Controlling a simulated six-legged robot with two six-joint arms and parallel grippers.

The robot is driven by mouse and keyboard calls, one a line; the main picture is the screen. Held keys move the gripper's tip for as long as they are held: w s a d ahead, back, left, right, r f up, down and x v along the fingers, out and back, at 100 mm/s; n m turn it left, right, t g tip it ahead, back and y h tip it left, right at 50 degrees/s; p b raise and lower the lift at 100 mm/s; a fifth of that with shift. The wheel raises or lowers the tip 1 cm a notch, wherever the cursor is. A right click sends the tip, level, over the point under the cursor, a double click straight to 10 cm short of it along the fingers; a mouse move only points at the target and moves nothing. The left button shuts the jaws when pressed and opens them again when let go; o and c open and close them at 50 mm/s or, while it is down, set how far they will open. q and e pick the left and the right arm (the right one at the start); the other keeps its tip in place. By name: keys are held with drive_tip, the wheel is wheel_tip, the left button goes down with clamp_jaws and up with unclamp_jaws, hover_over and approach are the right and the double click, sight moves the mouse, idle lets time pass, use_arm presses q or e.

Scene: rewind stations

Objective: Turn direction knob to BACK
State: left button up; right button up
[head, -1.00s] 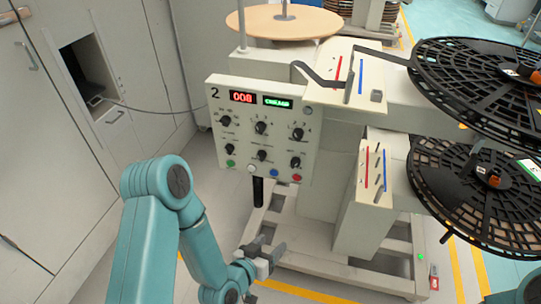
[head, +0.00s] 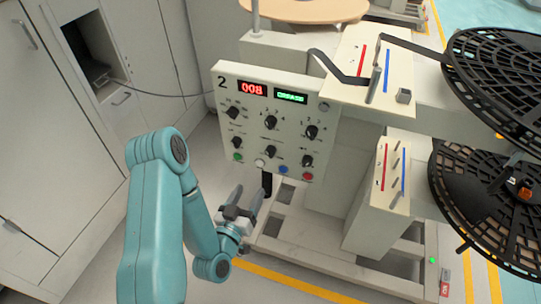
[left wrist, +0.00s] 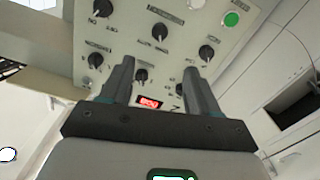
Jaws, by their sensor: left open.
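The control panel (head: 285,140) of station 2 is a white upright plate with several black knobs, such as the upper middle knob (head: 271,122) and the lower middle knob (head: 268,152). Their labels are too small to read, so I cannot tell which is the direction knob. In the left wrist view the panel (left wrist: 122,40) appears upside down ahead of the open left gripper (left wrist: 157,72), with one knob (left wrist: 141,75) showing between the fingers. My right gripper is out of view.
A red display (head: 252,89) and a green display (head: 290,96) top the panel; coloured buttons line its lower edge. Large black reels (head: 500,80) stand at right.

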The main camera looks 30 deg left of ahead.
sight(268, 155)
use_arm(q)
drive_tip(key=p+x, duration=0.1)
drive_tip(key=x, duration=1.3)
drive_tip(key=shift+w+r, duration=0.15)
drive_tip(key=shift+w, duration=0.05)
drive_tip(key=shift+w+p, duration=0.3)
drive_tip(key=shift+w+a, duration=0.1)
drive_tip(key=shift+c, duration=0.2)
drive_tip(key=c, duration=1)
